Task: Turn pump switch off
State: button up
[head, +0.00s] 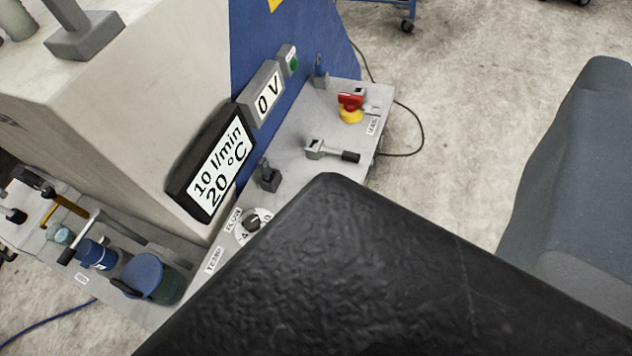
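A grey control panel (300,180) runs along the machine's base. No label that I can read says pump, so I cannot tell which control is the pump switch. A small dark toggle (268,177) stands beside the display (212,163), which reads 10 l/min and 20 °C. A grey lever with a black handle (333,150) lies farther along, near a red and yellow switch (351,106). A dial (252,224) sits by the FLOW label, partly hidden. My gripper (465,125) looks open, a black textured finger in front and a grey one at right, with bare floor between them.
A second display (264,94) reads 0 V beside a green button (293,62). Blue-capped parts (150,278) and levers stand at lower left. A beige housing (120,110) rises behind the panel. Cables lie on the floor.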

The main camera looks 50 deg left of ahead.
jog(key=w+a+f+n+g+y+p, duration=0.1)
jog(key=w+a+f+g+p, duration=0.5)
jog(key=w+a+f, duration=1.2)
jog(key=a+f+n+g+h, duration=0.1)
jog(key=a+f+g, duration=0.5)
jog(key=f, duration=0.7)
jog(key=a+f+n+g, duration=0.1)
jog(key=a+f+g, duration=0.2)
jog(key=a+f, duration=0.8)
jog(key=f, duration=0.5)
jog(key=d+f+p, duration=0.1)
jog(key=f, duration=0.4)
jog(key=d+f+p, duration=0.1)
jog(key=f, duration=0.4)
jog(key=shift+s+d+f, duration=0.2)
jog(key=shift+d, duration=0.05)
